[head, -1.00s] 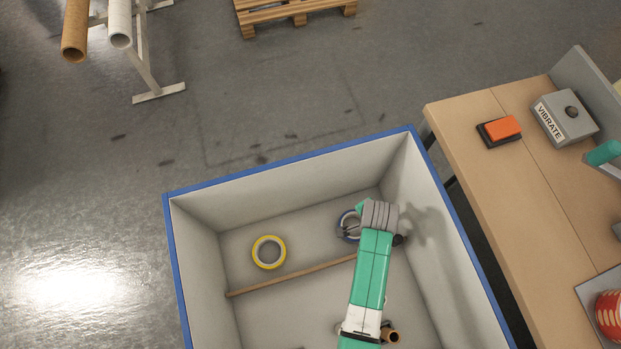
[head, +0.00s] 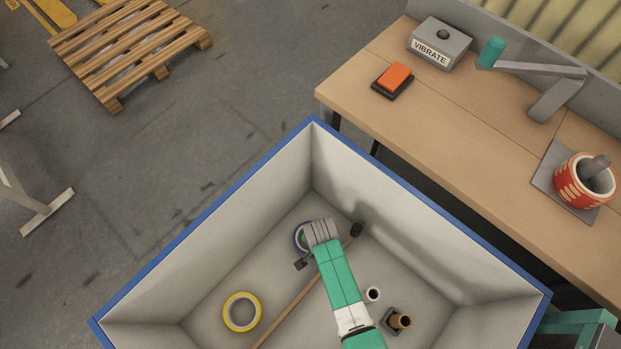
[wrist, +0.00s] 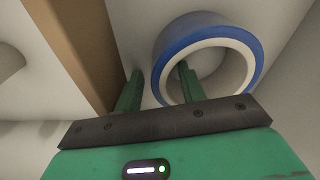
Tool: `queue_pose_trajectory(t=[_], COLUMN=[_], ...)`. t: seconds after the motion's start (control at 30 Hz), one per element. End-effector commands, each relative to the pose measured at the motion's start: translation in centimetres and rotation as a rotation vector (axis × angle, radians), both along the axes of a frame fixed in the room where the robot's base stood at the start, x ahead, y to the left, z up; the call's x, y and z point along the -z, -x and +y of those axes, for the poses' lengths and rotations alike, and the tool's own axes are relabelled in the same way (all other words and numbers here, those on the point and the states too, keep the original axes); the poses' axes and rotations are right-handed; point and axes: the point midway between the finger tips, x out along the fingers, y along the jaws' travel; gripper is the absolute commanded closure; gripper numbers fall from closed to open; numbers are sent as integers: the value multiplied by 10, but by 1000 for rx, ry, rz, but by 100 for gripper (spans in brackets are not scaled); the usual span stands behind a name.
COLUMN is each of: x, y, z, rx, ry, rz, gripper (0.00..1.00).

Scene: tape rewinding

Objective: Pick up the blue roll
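The blue roll (head: 300,238) lies in the blue-rimmed bin, partly hidden by my wrist in the head view. In the wrist view the blue roll (wrist: 232,35) shows a blue outer band, a white ring and a grey hollow core. My gripper (wrist: 160,72) is open at the roll's near left side. Its right finger shows in front of the roll's hole and its left finger is outside the roll. The roll's wall lies between them, with gaps visible. In the head view the fingers of my gripper (head: 318,232) are hidden.
The bin (head: 205,230) has high walls. A workbench (head: 455,110) stands at the right, a pallet (head: 130,50) at the back left.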

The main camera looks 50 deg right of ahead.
Motion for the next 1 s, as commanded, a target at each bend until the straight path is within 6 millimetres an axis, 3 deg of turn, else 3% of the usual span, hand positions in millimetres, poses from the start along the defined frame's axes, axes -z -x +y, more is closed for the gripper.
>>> queue_pose_trajectory(t=[0.17, 0.37, 0.67, 1.0], x=[-1, -1, -4, -80], y=[0, 0, 0, -1], z=[0, 0, 0, 0], rx=[-1, -1, -1, -2], ry=[0, 0, 0, 2], rz=[0, 0, -1, -2], gripper=[60, 99, 100, 100])
